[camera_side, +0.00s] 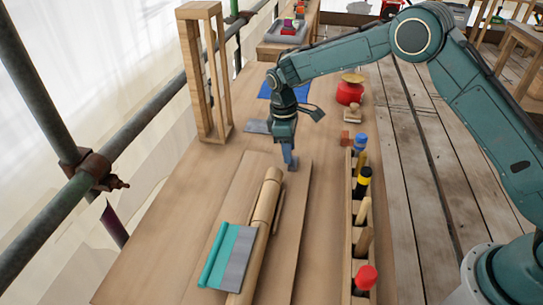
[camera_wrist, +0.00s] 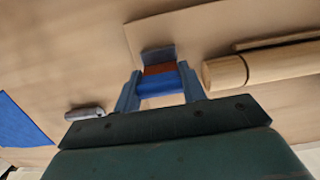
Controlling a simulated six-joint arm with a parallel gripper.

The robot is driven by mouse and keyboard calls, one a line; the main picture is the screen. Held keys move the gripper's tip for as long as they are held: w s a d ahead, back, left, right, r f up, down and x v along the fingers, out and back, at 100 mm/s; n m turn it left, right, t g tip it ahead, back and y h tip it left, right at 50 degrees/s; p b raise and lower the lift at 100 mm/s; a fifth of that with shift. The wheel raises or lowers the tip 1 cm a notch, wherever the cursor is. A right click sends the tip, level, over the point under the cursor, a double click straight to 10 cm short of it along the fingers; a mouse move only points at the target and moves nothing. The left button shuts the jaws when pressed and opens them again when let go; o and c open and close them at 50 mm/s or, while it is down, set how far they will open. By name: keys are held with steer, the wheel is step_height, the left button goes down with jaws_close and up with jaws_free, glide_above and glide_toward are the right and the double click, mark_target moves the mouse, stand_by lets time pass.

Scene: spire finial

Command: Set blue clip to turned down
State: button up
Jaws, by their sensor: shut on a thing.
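My gripper (camera_side: 289,158) points down over the far end of the board (camera_side: 302,200) on the bench. In the wrist view my gripper (camera_wrist: 160,88) is shut on the blue clip (camera_wrist: 161,86), which spans the gap between the fingers. A red-brown band and a grey end show just beyond the blue part. In the side view the clip is too small and too covered by the fingers to make out its tilt. I cannot tell whether it touches the board.
A turned wooden spindle (camera_side: 267,201) lies beside the gripper, with a teal and grey sheet (camera_side: 228,256) near it. A tool rack (camera_side: 349,235) stands right, a tall wooden frame (camera_side: 188,70) left. A blue mat (camera_side: 268,90) and red scale (camera_side: 349,93) lie farther back.

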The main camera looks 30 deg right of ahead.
steer(key=shift+w+f+g+h, duration=0.15)
steer(key=shift+w+g+h, duration=0.15)
steer(key=shift+g+h, duration=0.2)
steer(key=shift+a, duration=0.1)
steer(key=o, duration=1)
steer(key=shift+a, duration=0.1)
steer(key=shift+s+d, duration=0.1)
steer(key=shift+d, duration=0.1)
steer(key=shift+s+d+t+y, duration=0.1)
steer(key=shift+t+y, duration=0.2)
steer(key=shift+t, duration=0.1)
